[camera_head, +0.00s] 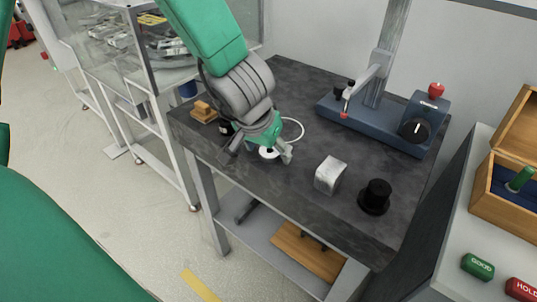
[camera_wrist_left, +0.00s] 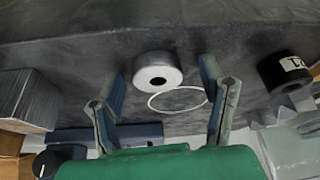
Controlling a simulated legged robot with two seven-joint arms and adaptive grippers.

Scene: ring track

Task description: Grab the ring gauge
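The ring gauge, a silver ring with a dark centre hole (camera_wrist_left: 158,75), lies on the dark table. In the head view it shows as a small pale disc (camera_head: 268,153), partly covered by my gripper. My left gripper (camera_head: 263,153) is low over the table around it. In the left wrist view its two fingers (camera_wrist_left: 160,82) are spread, with the ring gauge between and beyond their tips. No finger contact with it is visible. My right gripper is in neither view.
A white circle (camera_head: 293,129) is on the table beside the gauge. A silver block (camera_head: 330,175), a black stepped cylinder (camera_head: 375,197) and a blue measuring stand (camera_head: 378,122) stand to the right. A black labelled ring (camera_wrist_left: 288,72) sits near the right finger. A wooden piece (camera_head: 204,111) lies at the left edge.

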